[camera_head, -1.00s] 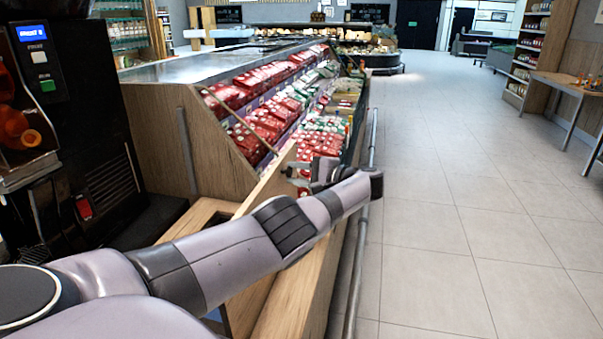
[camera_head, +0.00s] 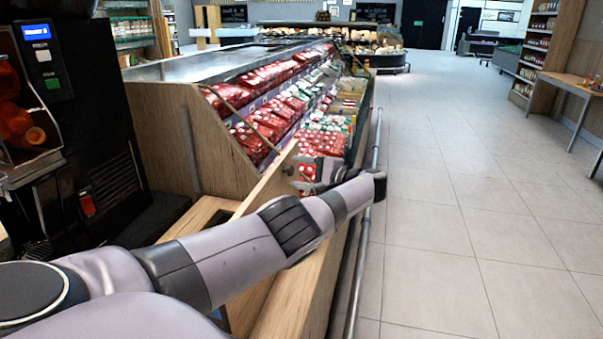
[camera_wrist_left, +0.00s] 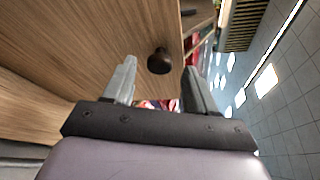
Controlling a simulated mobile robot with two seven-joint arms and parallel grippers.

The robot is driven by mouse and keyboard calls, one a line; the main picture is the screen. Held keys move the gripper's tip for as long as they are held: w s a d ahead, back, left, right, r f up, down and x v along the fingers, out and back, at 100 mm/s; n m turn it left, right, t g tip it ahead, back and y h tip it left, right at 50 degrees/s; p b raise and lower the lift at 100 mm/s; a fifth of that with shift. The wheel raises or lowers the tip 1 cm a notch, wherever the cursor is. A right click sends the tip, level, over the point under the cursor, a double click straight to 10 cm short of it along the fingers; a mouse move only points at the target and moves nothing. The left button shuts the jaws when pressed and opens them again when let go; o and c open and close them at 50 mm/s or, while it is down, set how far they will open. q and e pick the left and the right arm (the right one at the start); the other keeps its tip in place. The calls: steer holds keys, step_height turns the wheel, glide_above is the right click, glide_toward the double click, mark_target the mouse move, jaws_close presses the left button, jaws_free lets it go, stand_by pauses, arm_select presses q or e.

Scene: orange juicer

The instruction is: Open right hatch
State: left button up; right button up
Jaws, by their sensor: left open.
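A light wooden hatch panel (camera_head: 268,184) stands out at a slant from the wooden cabinet, left of my left gripper in the head view. The left wrist view shows a wooden panel (camera_wrist_left: 110,35) with a dark round knob (camera_wrist_left: 159,61) close up. My left gripper (camera_head: 303,180) is at the panel's far end, on its right side. In the left wrist view its fingers (camera_wrist_left: 160,72) are apart, with the knob seen between their tips. I cannot tell if they touch it. The knob is not visible in the head view. My right gripper is out of view.
A black juicer machine (camera_head: 75,120) with oranges stands at the left. A display case (camera_head: 205,130) of red packages lies behind the panel. A metal rail (camera_head: 358,270) runs along the cabinet's right side. The tiled floor (camera_head: 470,220) to the right is clear.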

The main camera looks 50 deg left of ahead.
arm_select(q)
steer(key=v, duration=0.7)
steer(key=shift+b, duration=0.45)
steer(key=shift+d, duration=0.1)
